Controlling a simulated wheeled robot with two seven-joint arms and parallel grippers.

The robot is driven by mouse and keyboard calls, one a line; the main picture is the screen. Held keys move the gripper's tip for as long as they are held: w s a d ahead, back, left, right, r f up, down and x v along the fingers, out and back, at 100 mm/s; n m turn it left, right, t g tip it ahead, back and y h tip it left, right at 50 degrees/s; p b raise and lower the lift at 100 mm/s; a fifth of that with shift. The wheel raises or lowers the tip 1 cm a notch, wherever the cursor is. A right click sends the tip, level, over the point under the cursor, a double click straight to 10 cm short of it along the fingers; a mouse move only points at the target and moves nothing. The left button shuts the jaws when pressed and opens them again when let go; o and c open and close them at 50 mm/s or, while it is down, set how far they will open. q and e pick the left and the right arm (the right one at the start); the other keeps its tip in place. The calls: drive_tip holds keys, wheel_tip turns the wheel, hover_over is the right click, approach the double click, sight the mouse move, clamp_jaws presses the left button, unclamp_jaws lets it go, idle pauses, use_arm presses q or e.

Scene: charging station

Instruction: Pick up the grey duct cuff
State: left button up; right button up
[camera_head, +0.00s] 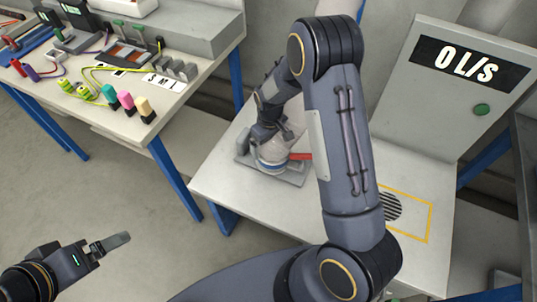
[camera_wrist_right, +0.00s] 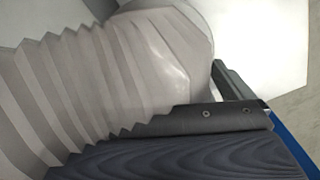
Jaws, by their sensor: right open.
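The grey duct cuff (camera_head: 271,161) sits on a flat grey base (camera_head: 293,178) on the white table, mostly under my right gripper. In the right wrist view, a pale grey ribbed hose (camera_wrist_right: 75,100) runs into a smooth rounded part (camera_wrist_right: 165,45), very close to the camera. My right gripper (camera_head: 268,139) is open at the cuff. Its dark fingers (camera_wrist_right: 232,95) show close beside the smooth part; contact cannot be told. My left gripper (camera_head: 112,243) is empty, over the floor at lower left; its jaw gap is unclear.
A red bar (camera_head: 300,156) lies beside the cuff. A panel reading "0 L/s" (camera_head: 468,64) with a green button (camera_head: 481,109) stands behind. A cluttered workbench (camera_head: 190,80) is at left.

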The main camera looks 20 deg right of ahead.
sight(271, 147)
drive_tip(key=f, duration=0.5)
drive_tip(key=shift+s+d, duration=0.15)
drive_tip(key=shift+s, duration=0.05)
drive_tip(key=shift+c, duration=0.4)
drive_tip(key=c, duration=0.7)
